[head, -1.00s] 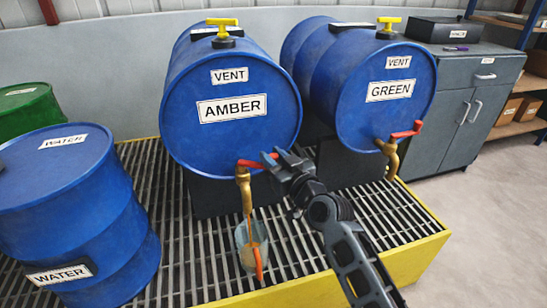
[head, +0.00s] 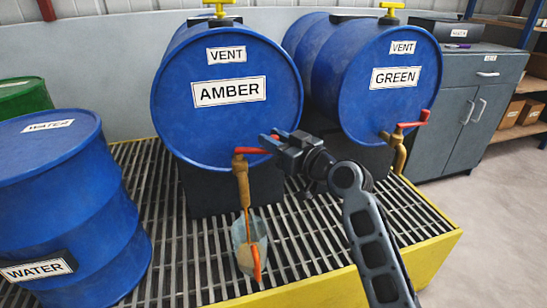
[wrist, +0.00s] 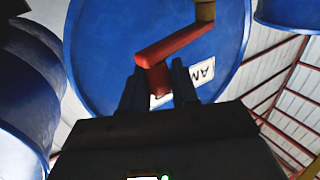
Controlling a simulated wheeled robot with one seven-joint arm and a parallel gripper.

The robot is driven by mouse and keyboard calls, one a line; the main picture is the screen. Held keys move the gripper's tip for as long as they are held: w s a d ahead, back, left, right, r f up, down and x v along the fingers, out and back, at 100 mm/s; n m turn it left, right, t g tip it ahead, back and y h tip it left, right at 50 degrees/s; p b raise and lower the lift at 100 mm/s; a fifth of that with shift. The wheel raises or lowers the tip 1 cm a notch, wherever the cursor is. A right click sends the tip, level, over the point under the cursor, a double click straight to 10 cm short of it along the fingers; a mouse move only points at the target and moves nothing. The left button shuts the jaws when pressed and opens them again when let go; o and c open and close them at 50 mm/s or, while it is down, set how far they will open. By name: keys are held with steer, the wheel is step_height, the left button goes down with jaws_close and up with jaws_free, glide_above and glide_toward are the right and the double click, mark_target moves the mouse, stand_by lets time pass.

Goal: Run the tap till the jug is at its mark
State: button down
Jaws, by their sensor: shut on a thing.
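The amber drum's brass tap (head: 241,182) has a red lever (head: 255,151) lying out to the right. My gripper (head: 273,144) is shut on the lever's outer end. The wrist view shows the red lever (wrist: 178,45) with its end between my fingers (wrist: 158,88). A thin amber stream runs from the spout into a clear jug (head: 238,237) standing on the grating below. Amber liquid shows in the lower part of the jug. An orange strip on the jug's front may be its handle. I cannot make out the fill mark or the exact level.
The blue amber drum (head: 180,110) lies beside the green drum (head: 360,105), which has its own tap (head: 400,150) to the right. A blue water drum (head: 70,205) stands at the left on the yellow-edged grating (head: 185,265). A grey cabinet (head: 455,110) stands at the back right.

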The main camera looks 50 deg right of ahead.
steer(key=shift+w+d+n+y+b, duration=0.35)
steer(key=shift+n+y+b, duration=0.3)
steer(key=shift+y+b, duration=0.35)
steer(key=shift+w+d+n+y+b, duration=0.35)
steer(key=shift+n+y+b, duration=0.25)
steer(key=shift+y+b, duration=0.45)
steer(key=shift+w+d+n+y+b, duration=0.35)
steer(key=shift+n+y+b, duration=0.3)
steer(key=shift+y+b, duration=0.35)
steer(key=c, duration=0.9)
jaws_free()
steer(key=shift+c, duration=0.2)
steer(key=s+d+p, duration=0.1)
steer(key=s, duration=0.6)
steer(key=shift+s+d, duration=0.25)
steer(key=shift+s, duration=0.05)
